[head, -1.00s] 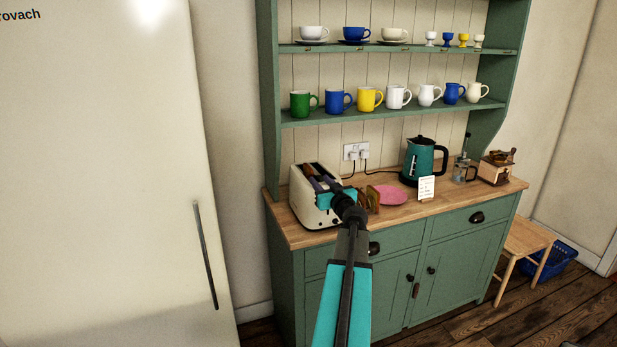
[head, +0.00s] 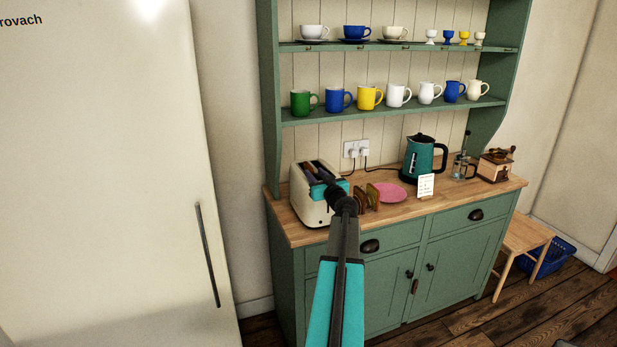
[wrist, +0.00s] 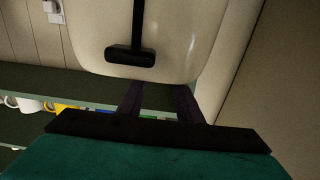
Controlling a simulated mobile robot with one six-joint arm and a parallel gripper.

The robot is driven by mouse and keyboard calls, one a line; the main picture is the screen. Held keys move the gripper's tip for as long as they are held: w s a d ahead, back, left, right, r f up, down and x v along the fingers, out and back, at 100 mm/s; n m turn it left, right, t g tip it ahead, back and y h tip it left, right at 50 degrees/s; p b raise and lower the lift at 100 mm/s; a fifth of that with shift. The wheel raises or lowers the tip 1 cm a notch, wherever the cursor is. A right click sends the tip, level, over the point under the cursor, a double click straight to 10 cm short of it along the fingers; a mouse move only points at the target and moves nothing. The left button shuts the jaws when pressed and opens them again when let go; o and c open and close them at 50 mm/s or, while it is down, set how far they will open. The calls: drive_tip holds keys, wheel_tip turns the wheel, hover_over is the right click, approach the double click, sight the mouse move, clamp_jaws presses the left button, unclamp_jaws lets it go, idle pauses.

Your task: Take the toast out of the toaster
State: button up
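The cream toaster (head: 313,212) stands at the left end of the wooden counter, with dark slots on top. In the wrist view its pale end (wrist: 90,30) fills the top, with a black lever (wrist: 129,54). My gripper (head: 314,173) reaches over the toaster's top, its dark fingers pointing at the slots.
Brown slices (head: 367,197) stand right of the toaster, beside a pink plate (head: 391,192). A small white card (head: 426,186), a teal kettle (head: 420,157), a press pot and a grinder stand further right. A shelf (head: 400,110) with mugs is above; a tall white fridge (head: 100,170) is left.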

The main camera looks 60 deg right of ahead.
sight(313, 170)
drive_tip(key=shift+d, duration=0.1)
drive_tip(key=p+x, duration=0.2)
drive_tip(key=shift+w+d+r+p, duration=0.25)
drive_tip(key=shift+w+r+p, duration=0.05)
drive_tip(key=shift+p, duration=0.05)
drive_tip(key=shift+p+x, duration=0.65)
drive_tip(key=shift+x, duration=0.5)
drive_tip(key=shift+f, duration=0.15)
drive_tip(key=c, duration=0.7)
